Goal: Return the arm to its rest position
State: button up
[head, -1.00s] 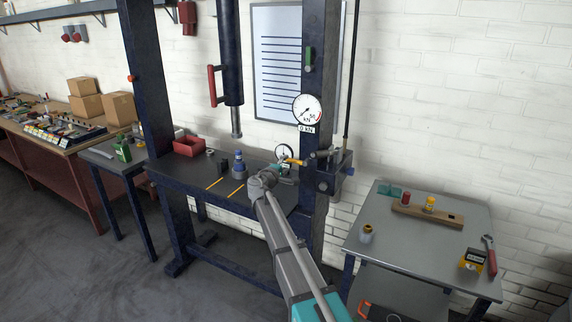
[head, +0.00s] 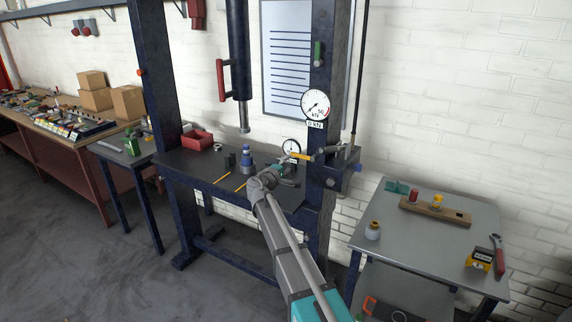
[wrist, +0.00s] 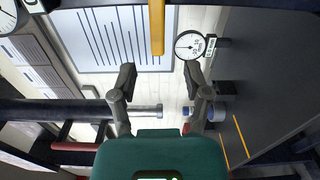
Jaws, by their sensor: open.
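My arm (head: 288,250) reaches forward from the bottom of the head view to the press bench. My gripper (head: 284,172) is over the bench's right part, partly hidden behind my wrist. In the wrist view my gripper (wrist: 160,76) has its two fingers apart with nothing held between them. A yellow handle (wrist: 157,28) lies beyond the fingertips there, apart from them. The same yellow handle (head: 302,156) shows just behind my gripper in the head view, by the right post.
The press has a left post (head: 155,70), right post (head: 322,75) and hanging ram (head: 238,60). A blue stacked part (head: 247,160) and red bin (head: 196,139) stand on the bench. A side table (head: 420,250) at right holds a wooden block (head: 435,213). Floor at left is clear.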

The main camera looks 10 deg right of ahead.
jog(key=shift+s, duration=0.1)
jog(key=s+d+f+m+g+y, duration=0.1)
jog(key=s+d+f+m+g, duration=0.4)
jog(key=s, duration=0.5)
jog(key=s+d+f+m+g+y, duration=0.2)
jog(key=s+d+f+m+g, duration=0.15)
jog(key=s+d+f, duration=0.5)
jog(key=s+a+f+m+g+y, duration=0.1)
jog(key=s+a+g+y, duration=0.1)
jog(key=s, duration=0.5)
jog(key=s+a+f+g+y, duration=0.2)
jog(key=s+a+y, duration=0.1)
jog(key=s, duration=0.4)
jog(key=s+a+f+m+g+y, duration=0.1)
jog(key=s+a+f+g+y, duration=0.1)
jog(key=s, duration=0.5)
jog(key=shift+s+a+m+y, duration=0.25)
jog(key=shift+s+m+y, duration=0.05)
jog(key=shift+s+m, duration=0.1)
